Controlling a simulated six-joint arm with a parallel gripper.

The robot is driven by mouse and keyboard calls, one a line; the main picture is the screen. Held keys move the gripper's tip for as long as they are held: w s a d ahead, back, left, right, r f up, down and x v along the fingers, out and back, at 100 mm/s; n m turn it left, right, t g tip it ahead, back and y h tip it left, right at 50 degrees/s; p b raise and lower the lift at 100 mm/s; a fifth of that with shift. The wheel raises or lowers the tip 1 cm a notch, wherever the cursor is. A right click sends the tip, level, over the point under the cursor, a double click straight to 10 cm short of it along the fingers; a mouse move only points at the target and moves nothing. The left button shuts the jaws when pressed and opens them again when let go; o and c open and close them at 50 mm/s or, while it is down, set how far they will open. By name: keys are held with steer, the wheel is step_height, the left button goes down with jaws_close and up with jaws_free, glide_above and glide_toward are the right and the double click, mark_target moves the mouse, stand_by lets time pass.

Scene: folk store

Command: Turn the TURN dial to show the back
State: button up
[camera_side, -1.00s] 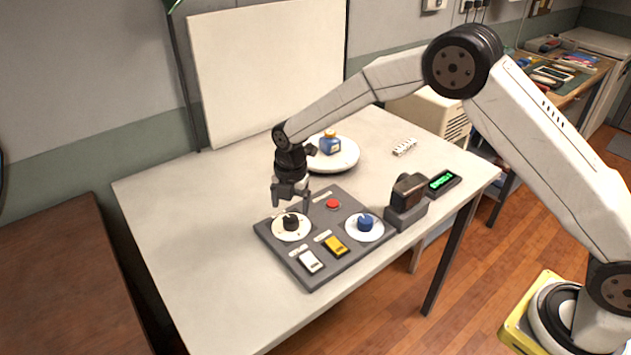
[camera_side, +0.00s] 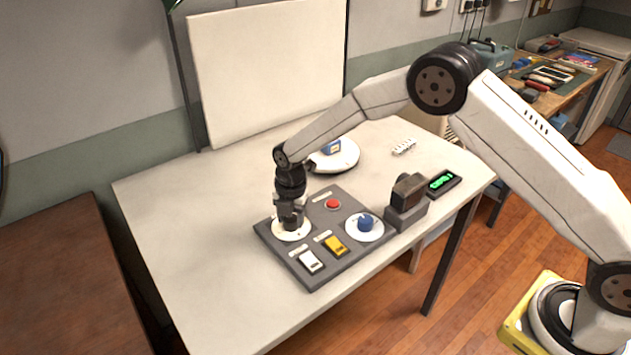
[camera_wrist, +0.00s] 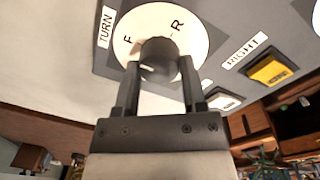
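The TURN dial is a white disc (camera_wrist: 198,42) with a black knob (camera_wrist: 158,58); the TURN label (camera_wrist: 105,27) is beside it. Letters F and R show on the disc in the wrist view; the rest of its rim is hidden. My gripper (camera_side: 291,222) is down over this dial, pointing down. In the wrist view my gripper (camera_wrist: 159,68) has a finger on each side of the knob, seemingly touching it. A blue bottle (camera_side: 332,147) with a label stands on a round white turntable (camera_side: 346,160) behind, partly hidden by my arm.
The grey panel (camera_side: 318,275) also holds a second white dial with a blue knob (camera_side: 366,222), a red button (camera_side: 333,204), a white switch (camera_side: 310,262) and a yellow switch (camera_side: 335,246). A dark device on a stand (camera_side: 406,205) and a green display (camera_side: 442,181) stand right.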

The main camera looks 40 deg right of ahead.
jaws_close()
